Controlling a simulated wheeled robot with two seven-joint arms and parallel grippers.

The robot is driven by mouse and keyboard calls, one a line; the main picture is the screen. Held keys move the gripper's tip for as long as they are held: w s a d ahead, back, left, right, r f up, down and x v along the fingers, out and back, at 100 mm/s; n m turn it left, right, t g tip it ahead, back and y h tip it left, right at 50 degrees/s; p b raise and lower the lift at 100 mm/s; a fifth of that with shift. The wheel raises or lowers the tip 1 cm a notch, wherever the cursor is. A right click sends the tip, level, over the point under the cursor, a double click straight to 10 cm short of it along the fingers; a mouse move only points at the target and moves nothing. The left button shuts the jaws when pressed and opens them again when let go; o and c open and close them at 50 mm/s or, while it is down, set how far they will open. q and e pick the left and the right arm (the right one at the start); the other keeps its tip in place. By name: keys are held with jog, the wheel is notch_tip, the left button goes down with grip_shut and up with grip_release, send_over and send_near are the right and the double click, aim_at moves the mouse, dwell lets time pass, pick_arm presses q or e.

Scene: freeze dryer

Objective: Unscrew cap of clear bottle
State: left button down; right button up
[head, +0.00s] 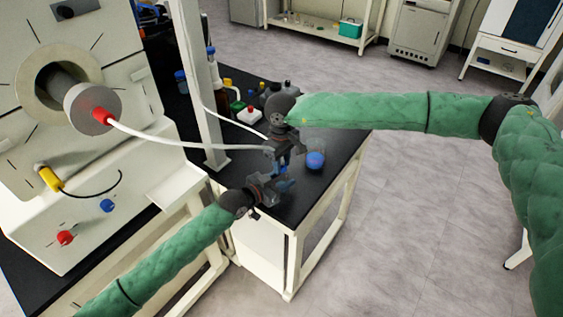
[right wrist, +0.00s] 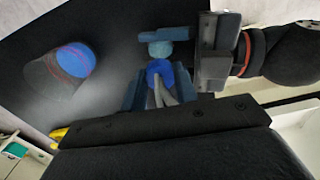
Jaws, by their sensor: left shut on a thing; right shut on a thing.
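My right gripper (head: 281,158) points down at the bench corner, its jaws shut on a small blue cap; in the right wrist view the cap (right wrist: 158,73) sits between the jaws (right wrist: 160,95). My left gripper (head: 276,184) is just below it, coming in from the left. In the right wrist view its fingers (right wrist: 170,42) reach in from the right, just beyond the cap, shut around what looks like the clear bottle's body. That body is mostly hidden by the fingers, and whether cap and bottle touch cannot be told.
A larger clear vessel with a blue top (head: 316,160) stands close right of the grippers, also in the right wrist view (right wrist: 72,62). Several bottles (head: 246,108) stand behind on the black bench. A white post (head: 200,90) and freeze dryer (head: 75,150) are left. A pale hose (head: 185,145) runs toward the grippers.

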jog(key=shift+n, duration=0.8)
jog(key=o, duration=1.1)
